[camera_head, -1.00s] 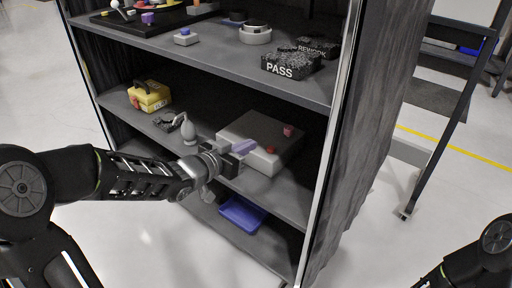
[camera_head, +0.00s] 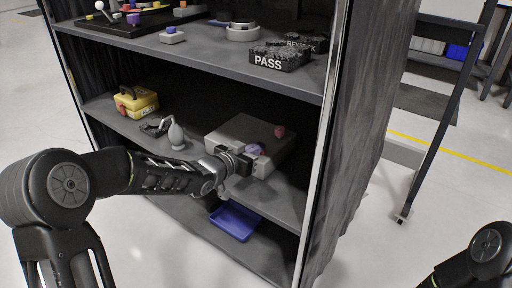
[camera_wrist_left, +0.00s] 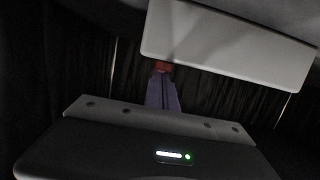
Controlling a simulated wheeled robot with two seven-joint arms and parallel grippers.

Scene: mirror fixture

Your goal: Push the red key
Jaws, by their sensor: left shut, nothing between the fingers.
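A grey box (camera_head: 238,130) sits on the middle shelf of the cabinet. A small red block (camera_head: 279,131) stands on its top toward the right. A red key is mostly hidden in the head view behind my left fingers. It shows in the left wrist view (camera_wrist_left: 161,67) at the edge of the pale box (camera_wrist_left: 230,45). My left gripper (camera_head: 255,150) is shut and empty, with its purple fingers at the box's front. In the left wrist view the fingertips (camera_wrist_left: 162,78) meet the red key in the picture; I cannot tell whether they touch. My right gripper is out of view.
A yellow case (camera_head: 137,103) and a grey rounded object (camera_head: 176,134) stand left on the same shelf (camera_head: 290,196). A blue tray (camera_head: 235,221) lies on the shelf below. A black PASS box (camera_head: 279,57) sits on the shelf above.

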